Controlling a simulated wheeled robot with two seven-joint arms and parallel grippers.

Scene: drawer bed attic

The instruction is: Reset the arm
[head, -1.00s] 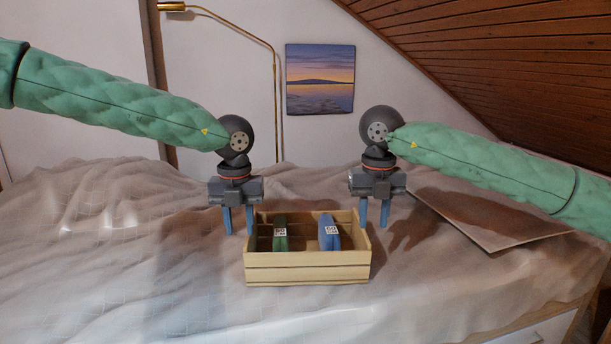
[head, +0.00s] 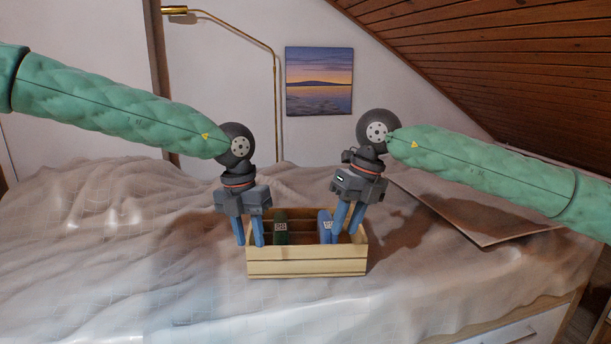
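My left gripper (head: 250,238) points down at the left end of a light wooden crate (head: 307,268), with its two blue fingers apart and nothing between them. My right gripper (head: 345,232) is tilted, its blue fingers apart, over the right part of the crate. A blue packet (head: 325,226) with a white label stands in the crate just left of the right gripper's fingers; I cannot tell if they touch. A dark green packet (head: 281,228) with a label stands in the crate's left half, right of my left gripper and apart from it.
The crate stands on a rumpled bed cover (head: 120,260). A flat board (head: 480,215) lies on the bed at the right. A brass lamp (head: 276,90) and a picture (head: 319,80) are at the back wall. A sloped wooden ceiling (head: 510,70) comes down at the right.

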